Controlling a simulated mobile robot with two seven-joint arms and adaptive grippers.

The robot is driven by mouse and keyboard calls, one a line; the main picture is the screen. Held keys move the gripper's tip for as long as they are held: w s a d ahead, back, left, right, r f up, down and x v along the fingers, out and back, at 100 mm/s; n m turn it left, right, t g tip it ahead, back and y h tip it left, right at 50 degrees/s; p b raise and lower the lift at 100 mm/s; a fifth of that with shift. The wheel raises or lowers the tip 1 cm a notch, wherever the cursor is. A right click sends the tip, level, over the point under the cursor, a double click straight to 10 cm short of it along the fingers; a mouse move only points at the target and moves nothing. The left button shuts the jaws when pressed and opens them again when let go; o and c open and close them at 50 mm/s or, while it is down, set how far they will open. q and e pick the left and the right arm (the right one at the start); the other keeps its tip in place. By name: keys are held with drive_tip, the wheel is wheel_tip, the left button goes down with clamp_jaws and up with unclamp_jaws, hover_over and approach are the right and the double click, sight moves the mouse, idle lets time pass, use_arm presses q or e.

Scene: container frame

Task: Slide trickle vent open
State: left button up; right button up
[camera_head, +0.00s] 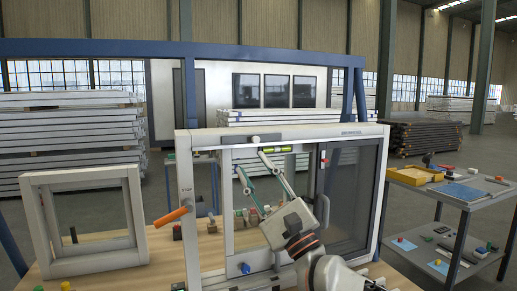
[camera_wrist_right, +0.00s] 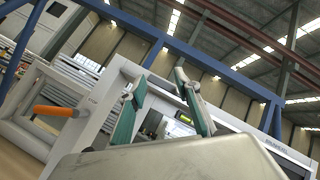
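A light grey window frame (camera_head: 184,200) stands upright on the wooden bench, with a long pale strip (camera_head: 340,131) along its top. I cannot tell the vent's slider or its position for sure. A small yellow-green bar (camera_head: 277,149) lies under the top strip. It also shows in the right wrist view (camera_wrist_right: 184,118), between the fingers. My right gripper (camera_head: 252,163) is in front of the frame's upper middle, its teal-padded fingers spread and empty. In the right wrist view the gripper (camera_wrist_right: 160,79) is also open. Contact with the frame cannot be told. My left gripper is not in view.
An orange handle (camera_head: 171,217) sticks out at the frame's left side. A smaller empty frame (camera_head: 136,216) stands to the left. A dark panel (camera_head: 349,195) fills the frame's right part. A grey cart (camera_head: 458,193) with a yellow tray (camera_head: 415,175) stands at the right.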

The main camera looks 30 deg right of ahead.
sight(258, 141)
drive_tip(key=w+d+r+m+g+h, duration=0.1)
drive_tip(key=w+d+m, duration=0.1)
drive_tip(key=w+m, duration=0.1)
drive_tip(key=w+d+r+m+g+h+p, duration=0.1)
drive_tip(key=w+d+m+h, duration=0.1)
drive_tip(key=w+d+m, duration=0.1)
drive_tip(key=w+d+r+m+g+h+p, duration=0.1)
drive_tip(key=w+d+r+m+h, duration=0.1)
drive_tip(key=w+m, duration=0.1)
drive_tip(key=shift+w+d+m, duration=0.3)
drive_tip(key=shift+w, duration=0.3)
clamp_jaws()
